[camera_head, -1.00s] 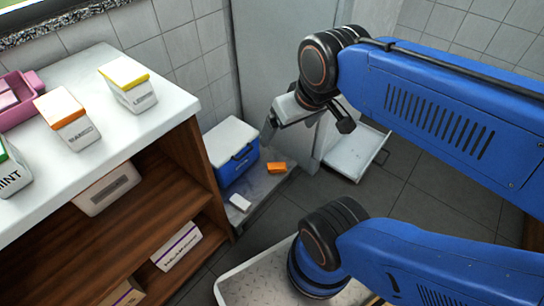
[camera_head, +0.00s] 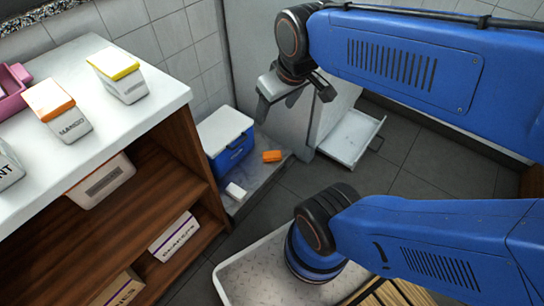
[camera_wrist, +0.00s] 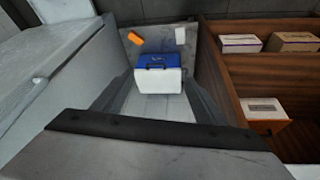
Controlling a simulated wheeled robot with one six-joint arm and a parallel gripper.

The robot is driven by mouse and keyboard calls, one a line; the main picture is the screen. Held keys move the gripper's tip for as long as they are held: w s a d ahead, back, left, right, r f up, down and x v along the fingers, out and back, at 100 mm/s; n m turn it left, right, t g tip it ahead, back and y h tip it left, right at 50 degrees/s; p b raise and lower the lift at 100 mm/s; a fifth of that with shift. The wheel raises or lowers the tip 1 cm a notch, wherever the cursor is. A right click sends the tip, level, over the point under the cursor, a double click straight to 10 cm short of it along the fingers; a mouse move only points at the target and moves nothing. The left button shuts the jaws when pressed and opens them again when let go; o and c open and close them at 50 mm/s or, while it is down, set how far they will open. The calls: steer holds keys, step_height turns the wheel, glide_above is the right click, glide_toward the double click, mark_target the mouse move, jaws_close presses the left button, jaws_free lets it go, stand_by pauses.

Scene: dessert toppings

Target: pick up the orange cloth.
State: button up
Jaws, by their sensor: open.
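The orange cloth (camera_head: 272,156) is a small folded block on the low grey slab by the wall, just right of the blue cooler. It also shows in the wrist view (camera_wrist: 136,38), near the top, left of the cooler. My gripper (camera_head: 292,97) is open and empty, well above the slab and apart from the cloth. In the wrist view my gripper's fingers (camera_wrist: 160,98) frame the cooler's white lid, with the cloth beyond it.
The blue cooler (camera_head: 231,152) with a white lid stands close to the cloth. A small white block (camera_head: 235,191) lies in front of it. The wooden shelf unit (camera_head: 160,165) stands at left, and a white open drawer (camera_head: 352,138) juts out at right. Dark floor between is clear.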

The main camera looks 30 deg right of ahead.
steer(key=w+d+f+n+g, duration=0.1)
steer(key=w+d+f+n, duration=0.15)
steer(key=w, duration=0.25)
steer(key=w+d+f+n, duration=0.1)
steer(key=w+f, duration=0.2)
steer(key=w, duration=0.3)
steer(key=n+g, duration=0.3)
steer(key=n, duration=0.5)
glide_above(272, 154)
step_height(272, 154, down, 34)
step_height(272, 154, down, 12)
steer(key=shift+s+d+f, duration=0.1)
steer(key=shift+s+d, duration=0.05)
steer(key=shift+f, duration=2.85)
steer(key=c, duration=1.2)
